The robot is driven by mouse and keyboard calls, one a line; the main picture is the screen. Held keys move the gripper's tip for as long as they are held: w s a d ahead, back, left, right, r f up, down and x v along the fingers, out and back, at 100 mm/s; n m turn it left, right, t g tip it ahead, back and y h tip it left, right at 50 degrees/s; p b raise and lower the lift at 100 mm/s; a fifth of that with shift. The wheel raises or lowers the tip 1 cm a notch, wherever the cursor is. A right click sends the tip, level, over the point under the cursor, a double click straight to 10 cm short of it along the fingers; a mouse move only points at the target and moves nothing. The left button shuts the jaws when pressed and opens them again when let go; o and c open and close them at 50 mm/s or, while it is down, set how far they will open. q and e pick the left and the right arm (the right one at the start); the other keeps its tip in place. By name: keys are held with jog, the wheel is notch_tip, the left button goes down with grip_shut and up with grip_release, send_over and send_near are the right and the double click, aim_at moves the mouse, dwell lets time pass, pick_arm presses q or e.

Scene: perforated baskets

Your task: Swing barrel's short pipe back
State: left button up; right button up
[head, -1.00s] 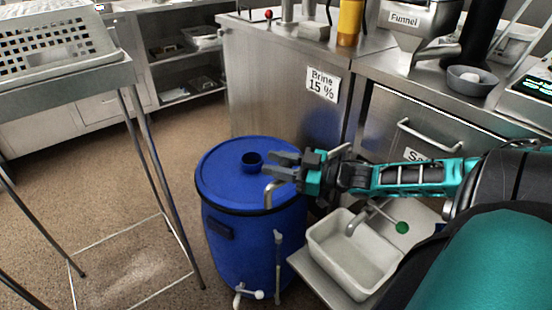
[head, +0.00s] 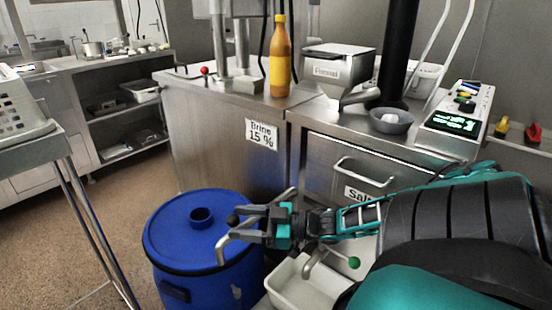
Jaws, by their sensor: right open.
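The blue barrel (head: 165,240) stands at the lower middle of the head view, with a round opening (head: 201,215) in its lid. A bent metal pipe (head: 222,250), which looks like the short pipe, has one end turned down over the lid's right side. Its middle is hidden by my right gripper (head: 238,222). That gripper is open, with its fingers pointing left above the lid, right of the opening. A small dark knob shows near its fingertips. I cannot tell whether the fingers touch the pipe. My left gripper is out of view.
A white basin (head: 298,282) stands right of the barrel, with a green-ended lever (head: 354,262) near it. The steel cabinet labelled Brine (head: 225,150) stands close behind. A metal stand (head: 70,190) is at left. Floor shows between stand and barrel.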

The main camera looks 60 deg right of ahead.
pick_arm(q)
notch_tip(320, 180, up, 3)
jog(key=p, duration=0.2)
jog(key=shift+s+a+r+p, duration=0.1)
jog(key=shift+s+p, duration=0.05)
jog(key=shift+p, duration=0.2)
pick_arm(e)
jog(key=v, duration=0.8)
jog(key=shift+s, duration=0.3)
jog(key=shift+d, duration=0.1)
jog(key=s+a+f+m+g+h+p, duration=0.2)
jog(key=a+f+m+h+p, duration=0.3)
jog(key=a, duration=0.9)
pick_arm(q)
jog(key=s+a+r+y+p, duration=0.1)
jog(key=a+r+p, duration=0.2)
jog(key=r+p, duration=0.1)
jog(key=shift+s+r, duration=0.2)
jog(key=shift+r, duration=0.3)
pick_arm(e)
jog(key=w+a+r+g+h, duration=0.1)
jog(key=a+g, duration=0.2)
jog(key=a, duration=1)
jog(key=shift+a+r, duration=0.2)
jog(key=shift+r, duration=0.05)
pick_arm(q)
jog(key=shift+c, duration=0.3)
pick_arm(e)
jog(key=shift+c, duration=0.3)
